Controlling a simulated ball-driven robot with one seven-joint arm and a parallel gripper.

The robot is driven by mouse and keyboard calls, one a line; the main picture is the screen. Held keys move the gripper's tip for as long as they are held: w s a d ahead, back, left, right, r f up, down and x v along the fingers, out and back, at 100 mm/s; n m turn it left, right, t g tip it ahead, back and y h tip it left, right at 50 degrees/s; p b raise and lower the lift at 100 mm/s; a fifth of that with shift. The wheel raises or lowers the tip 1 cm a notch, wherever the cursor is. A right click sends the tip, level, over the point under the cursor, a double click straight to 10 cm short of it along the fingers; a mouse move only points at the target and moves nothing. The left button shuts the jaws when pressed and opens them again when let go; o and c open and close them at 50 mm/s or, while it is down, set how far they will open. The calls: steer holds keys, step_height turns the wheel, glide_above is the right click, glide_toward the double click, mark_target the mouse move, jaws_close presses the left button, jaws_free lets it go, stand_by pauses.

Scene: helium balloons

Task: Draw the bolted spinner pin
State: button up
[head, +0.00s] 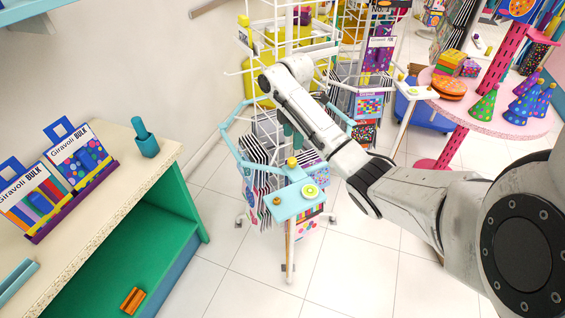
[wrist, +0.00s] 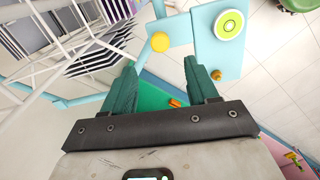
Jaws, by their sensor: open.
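A light blue plate (head: 292,204) stands out at the front of a white wire spinner rack (head: 262,22). It carries a yellow knob (head: 292,162), a green-and-white disc (head: 310,190) and a small brown knob (head: 276,200). I cannot tell which part is the bolted pin; any shaft is hidden. My gripper (head: 292,136) hangs above the plate, pointing down. In the wrist view, its teal fingers (wrist: 161,67) are open and empty. There the yellow knob (wrist: 160,42) shows just past the gap between the fingertips, with the disc (wrist: 229,25) to its right.
Light blue bars (head: 238,152) and hanging goods flank the plate. A counter (head: 85,215) is at left. Tiled floor (head: 350,265) in front is clear.

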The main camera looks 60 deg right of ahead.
mark_target(292, 159)
step_height(292, 159, down, 10)
steer(key=shift+r, duration=0.1)
stand_by(0.4)
jaws_close()
stand_by(0.4)
